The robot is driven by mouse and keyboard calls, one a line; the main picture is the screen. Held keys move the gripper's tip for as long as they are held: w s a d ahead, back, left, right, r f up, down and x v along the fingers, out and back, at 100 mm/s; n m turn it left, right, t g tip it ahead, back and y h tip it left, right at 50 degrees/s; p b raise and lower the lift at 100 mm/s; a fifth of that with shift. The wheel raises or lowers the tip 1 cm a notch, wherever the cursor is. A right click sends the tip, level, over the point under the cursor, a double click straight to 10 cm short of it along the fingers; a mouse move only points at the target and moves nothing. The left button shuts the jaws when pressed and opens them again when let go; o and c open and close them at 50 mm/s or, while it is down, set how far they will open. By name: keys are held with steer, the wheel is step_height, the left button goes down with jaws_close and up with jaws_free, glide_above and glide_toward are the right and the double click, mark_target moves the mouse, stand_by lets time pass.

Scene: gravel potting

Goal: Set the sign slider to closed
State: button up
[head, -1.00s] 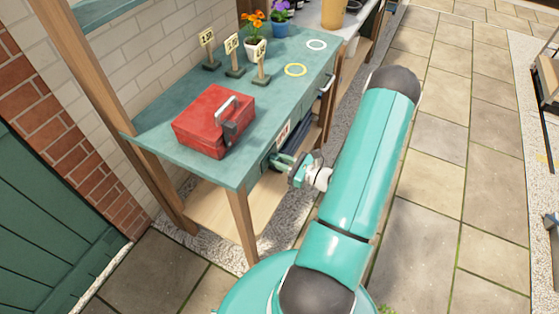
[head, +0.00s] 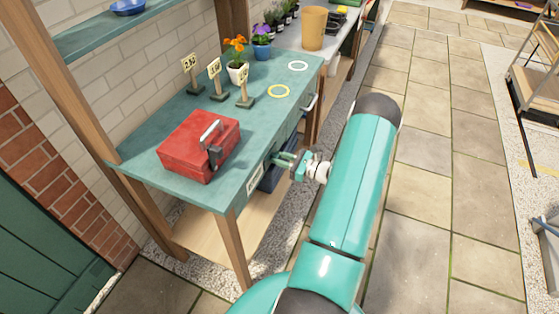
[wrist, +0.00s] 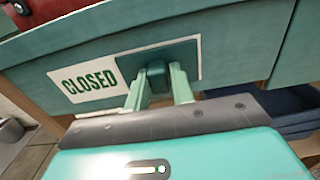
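The sign slider's board (wrist: 90,80) is on the green front of the bench, and its left part reads CLOSED in green letters. The sliding cover (wrist: 187,55) sits over the right part of the board, with a dark green knob (wrist: 156,76) on it. My gripper (wrist: 157,72) has one finger on each side of the knob and looks shut on it. In the head view the board (head: 255,180) shows left of my gripper (head: 276,160); its lettering is too small to read there.
A red toolbox (head: 185,150) stands on the bench top (head: 155,125) above the sign. Price signs (head: 215,80), flower pots (head: 237,73) and two rings (head: 279,91) are farther back. A blue crate (wrist: 295,110) is below the bench.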

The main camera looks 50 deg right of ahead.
steer(key=o, duration=0.3)
steer(key=shift+d, duration=0.25)
steer(key=shift+o, duration=0.3)
steer(key=shift+a, duration=0.1)
steer(key=v, duration=1.3)
steer(key=shift+s, duration=0.4)
